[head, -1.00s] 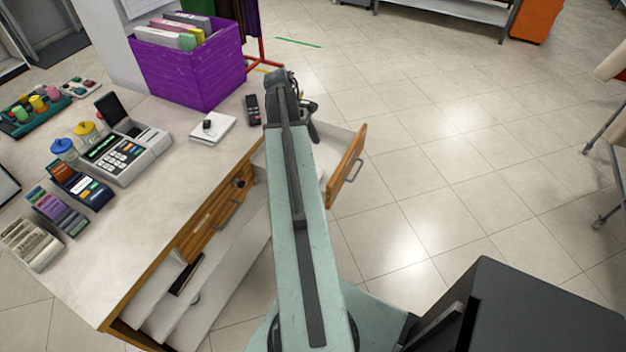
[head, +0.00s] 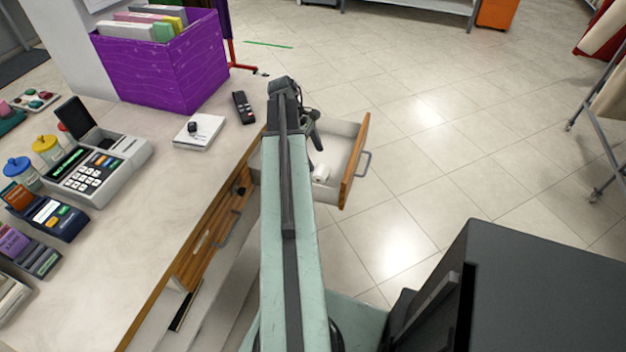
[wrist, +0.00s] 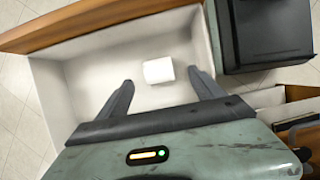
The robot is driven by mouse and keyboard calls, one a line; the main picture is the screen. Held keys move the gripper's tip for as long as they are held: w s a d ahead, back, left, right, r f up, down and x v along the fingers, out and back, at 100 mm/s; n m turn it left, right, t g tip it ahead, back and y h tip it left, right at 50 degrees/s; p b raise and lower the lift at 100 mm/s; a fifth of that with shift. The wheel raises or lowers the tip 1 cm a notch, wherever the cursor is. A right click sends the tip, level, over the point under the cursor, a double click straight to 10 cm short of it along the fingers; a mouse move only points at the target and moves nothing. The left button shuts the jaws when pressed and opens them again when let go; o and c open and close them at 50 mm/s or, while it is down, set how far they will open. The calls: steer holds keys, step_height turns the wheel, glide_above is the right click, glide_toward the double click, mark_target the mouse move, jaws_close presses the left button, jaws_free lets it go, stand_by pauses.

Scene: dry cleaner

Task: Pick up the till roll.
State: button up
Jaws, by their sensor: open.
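The till roll (wrist: 158,70) is a small white cylinder lying on its side on the floor of the open drawer. It also shows in the head view (head: 320,173), partly beside my arm. The drawer (head: 352,160) has white walls and a wooden front with a grey handle, and is pulled out from the counter. My gripper (wrist: 160,88) is open and empty above the drawer. In the wrist view the roll lies between and just beyond the fingertips, apart from both. In the head view my arm hides part of the drawer and my gripper (head: 314,132) shows at its far side.
The counter (head: 130,215) stands left of my arm, with a card terminal (head: 48,215), a cash register (head: 95,165), a notepad (head: 198,133), a dark remote-like device (head: 243,107) and a purple file box (head: 165,62). Open tiled floor lies right of the drawer.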

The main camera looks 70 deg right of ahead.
mark_target(321, 170)
steer(key=shift+b+x, duration=1.25)
steer(key=shift+x, duration=0.15)
steer(key=b+x, duration=0.5)
steer(key=shift+w+d+f, duration=0.15)
steer(key=shift+d+f, duration=0.1)
steer(key=shift+r, duration=0.2)
steer(key=c, duration=1.5)
